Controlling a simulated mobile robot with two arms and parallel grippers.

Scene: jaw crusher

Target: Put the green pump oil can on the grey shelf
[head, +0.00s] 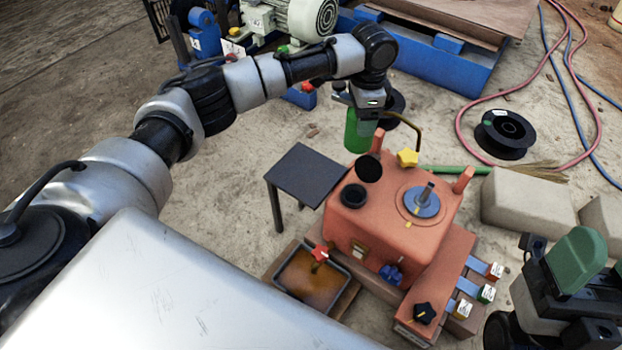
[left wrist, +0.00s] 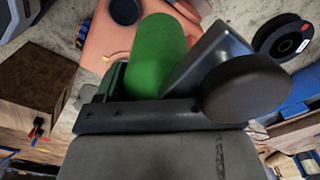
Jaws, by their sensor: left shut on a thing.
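The green pump oil can (head: 358,133) hangs below my left gripper (head: 362,108), which is shut on it. In the left wrist view the can (left wrist: 160,52) shows as a green cylinder between the fingers, partly hidden by them. The grey shelf (head: 308,174) is a small dark flat top on thin legs, left of the orange machine. Its top is bare. In the head picture, the can is above and to the right of the shelf, apart from it. My right gripper (head: 575,275) shows partly at the lower right, with a green pad; its jaw opening is unclear.
A brown-filled tray (head: 308,277) lies below. A black spool (head: 505,134) and grey blocks (head: 525,205) are at right.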

